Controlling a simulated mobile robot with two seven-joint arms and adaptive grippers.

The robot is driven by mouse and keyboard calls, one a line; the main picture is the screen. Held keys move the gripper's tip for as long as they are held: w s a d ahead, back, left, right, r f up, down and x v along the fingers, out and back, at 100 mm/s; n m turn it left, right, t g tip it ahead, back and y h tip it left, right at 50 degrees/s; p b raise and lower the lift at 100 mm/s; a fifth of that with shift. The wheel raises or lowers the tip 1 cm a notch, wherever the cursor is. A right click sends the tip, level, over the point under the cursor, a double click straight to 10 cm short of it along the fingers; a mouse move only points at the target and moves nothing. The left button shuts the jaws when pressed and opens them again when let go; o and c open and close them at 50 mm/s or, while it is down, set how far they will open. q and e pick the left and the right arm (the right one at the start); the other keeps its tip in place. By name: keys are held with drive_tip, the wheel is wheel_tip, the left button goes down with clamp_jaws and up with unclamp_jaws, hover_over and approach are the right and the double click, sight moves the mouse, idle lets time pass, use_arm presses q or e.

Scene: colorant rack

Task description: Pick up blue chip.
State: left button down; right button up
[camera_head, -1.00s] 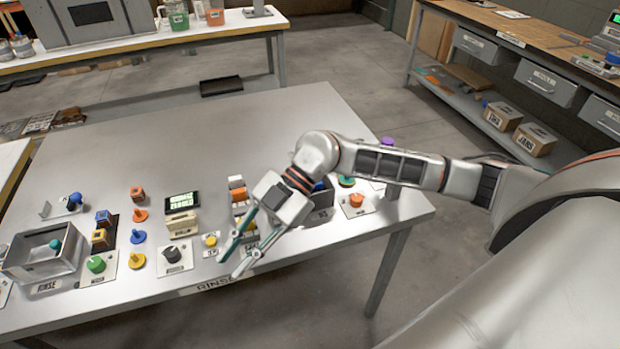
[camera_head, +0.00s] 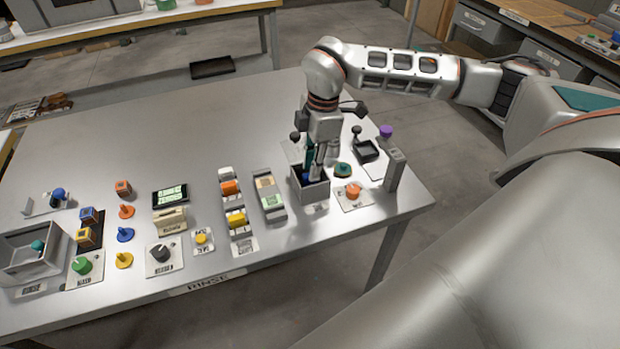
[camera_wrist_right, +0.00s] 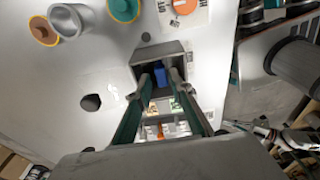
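A small grey box (camera_head: 314,196) stands near the table's right end. Inside it is a blue piece (camera_wrist_right: 162,76), which looks like the blue chip; its shape is mostly hidden by the box and fingers. In the head view only a bit of blue shows there. My right gripper (camera_head: 312,170) points down into the box. In the right wrist view its two teal fingers (camera_wrist_right: 161,86) are apart, one on each side of the blue piece. I cannot tell whether they touch it. My left gripper is not in view.
The table's back left is clear.

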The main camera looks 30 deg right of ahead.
drive_tip(key=shift+a+f, duration=0.15)
drive_tip(key=shift+f, duration=0.8)
drive_tip(key=shift+a+f, duration=0.15)
drive_tip(key=shift+f, duration=0.75)
clamp_jaws()
drive_tip(key=shift+r, duration=0.1)
